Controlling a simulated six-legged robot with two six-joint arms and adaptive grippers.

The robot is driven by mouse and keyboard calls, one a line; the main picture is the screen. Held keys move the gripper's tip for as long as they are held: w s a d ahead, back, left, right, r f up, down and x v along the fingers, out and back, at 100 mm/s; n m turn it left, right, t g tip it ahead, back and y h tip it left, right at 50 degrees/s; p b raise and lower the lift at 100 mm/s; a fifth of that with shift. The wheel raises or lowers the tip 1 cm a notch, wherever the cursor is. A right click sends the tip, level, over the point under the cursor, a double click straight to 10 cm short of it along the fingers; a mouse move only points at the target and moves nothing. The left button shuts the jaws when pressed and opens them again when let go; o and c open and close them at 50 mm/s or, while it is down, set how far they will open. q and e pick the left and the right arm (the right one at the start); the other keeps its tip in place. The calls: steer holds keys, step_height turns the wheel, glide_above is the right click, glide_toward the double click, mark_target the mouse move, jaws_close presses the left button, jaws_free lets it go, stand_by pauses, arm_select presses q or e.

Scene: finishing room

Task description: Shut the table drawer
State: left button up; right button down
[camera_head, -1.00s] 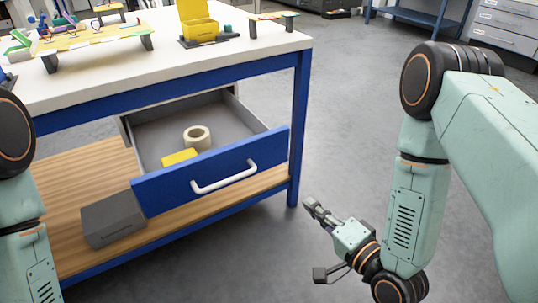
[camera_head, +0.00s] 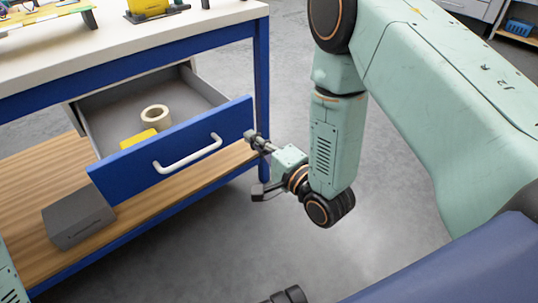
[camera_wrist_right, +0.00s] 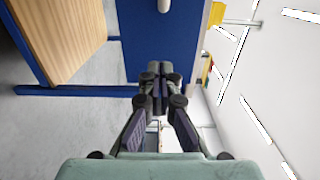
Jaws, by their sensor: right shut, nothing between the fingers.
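The table drawer (camera_head: 120,163) is pulled out from under the worktable and has a blue front with a white bar handle (camera_head: 188,154). A cream tape roll (camera_head: 156,115) and a yellow item (camera_head: 138,138) lie inside it. My right gripper (camera_head: 251,138) is shut and empty, with its fingertips by the right end of the drawer front. In the right wrist view the shut fingertips (camera_wrist_right: 160,70) point at the blue front (camera_wrist_right: 190,38); contact cannot be told. My left gripper is out of view; only a bit of my left arm shows at the left edge.
The worktable (camera_head: 110,45) has a white top and blue frame. Its blue right leg (camera_head: 262,100) stands just behind my right gripper. A grey box (camera_head: 78,222) sits on the wooden lower shelf (camera_head: 35,185), below the drawer. The grey floor in front is clear.

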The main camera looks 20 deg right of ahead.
mark_target(235, 124)
steer(key=b+x, duration=0.1)
steer(key=x, duration=0.3)
steer(key=shift+f, duration=0.15)
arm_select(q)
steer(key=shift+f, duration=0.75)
arm_select(e)
steer(key=shift+w, duration=0.2)
steer(key=shift+w+a, duration=0.1)
steer(key=shift+w, duration=0.05)
